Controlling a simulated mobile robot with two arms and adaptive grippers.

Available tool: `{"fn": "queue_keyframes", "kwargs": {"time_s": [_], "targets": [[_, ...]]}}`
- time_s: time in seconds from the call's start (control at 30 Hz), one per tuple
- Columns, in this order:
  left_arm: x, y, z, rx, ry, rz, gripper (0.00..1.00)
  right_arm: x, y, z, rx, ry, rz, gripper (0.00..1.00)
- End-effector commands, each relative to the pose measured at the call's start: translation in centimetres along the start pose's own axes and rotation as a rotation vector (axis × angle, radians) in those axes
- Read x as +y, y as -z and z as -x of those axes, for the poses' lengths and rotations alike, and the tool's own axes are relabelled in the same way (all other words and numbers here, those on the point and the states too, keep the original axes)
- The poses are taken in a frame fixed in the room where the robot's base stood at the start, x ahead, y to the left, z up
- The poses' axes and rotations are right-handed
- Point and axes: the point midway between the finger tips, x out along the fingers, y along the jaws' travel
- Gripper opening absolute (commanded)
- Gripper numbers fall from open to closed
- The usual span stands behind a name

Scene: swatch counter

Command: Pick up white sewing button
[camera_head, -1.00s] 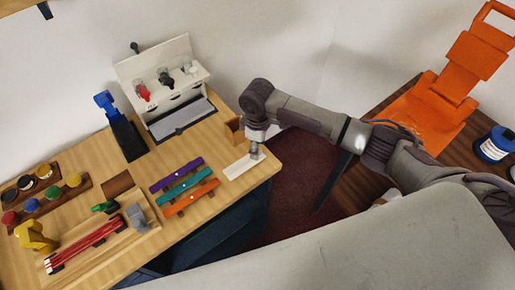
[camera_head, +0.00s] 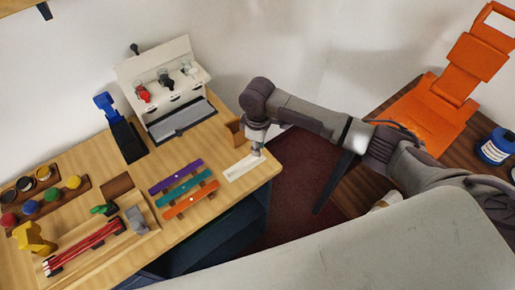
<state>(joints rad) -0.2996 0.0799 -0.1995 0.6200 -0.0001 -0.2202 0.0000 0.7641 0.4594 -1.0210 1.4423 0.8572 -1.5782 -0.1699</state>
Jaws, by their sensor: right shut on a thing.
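My right gripper (camera_head: 257,149) points down at the right end of a small white tray (camera_head: 238,170) near the counter's right edge. It looks shut at the tips, and whatever it grips is too small to make out. I cannot pick out the white sewing button; the fingers may hide it. My left gripper is not in view.
Purple, teal and orange strips (camera_head: 183,187) lie left of the tray. A white box (camera_head: 163,80) with small items and a blue-topped stand (camera_head: 118,125) are behind. A wooden block (camera_head: 234,131) stands close behind the gripper. Bare counter lies between.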

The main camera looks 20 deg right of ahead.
Motion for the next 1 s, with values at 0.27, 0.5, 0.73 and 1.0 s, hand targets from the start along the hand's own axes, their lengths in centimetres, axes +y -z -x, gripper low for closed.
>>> {"fn": "queue_keyframes", "kwargs": {"time_s": [0.27,0.5,0.73,1.0], "targets": [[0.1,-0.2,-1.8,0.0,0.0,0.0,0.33,0.9,-1.7,4.3,0.001,-0.003,-0.005,0.12],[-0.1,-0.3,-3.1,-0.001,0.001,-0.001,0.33,3.1,-6.6,7.6,0.001,-0.003,-0.004,0.12],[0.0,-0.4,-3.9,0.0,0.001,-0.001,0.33,4.5,-9.6,9.8,0.003,-0.001,-0.002,0.12],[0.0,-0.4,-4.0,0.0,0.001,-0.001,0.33,4.9,-10.6,10.6,0.002,0.001,0.001,0.12]]}}
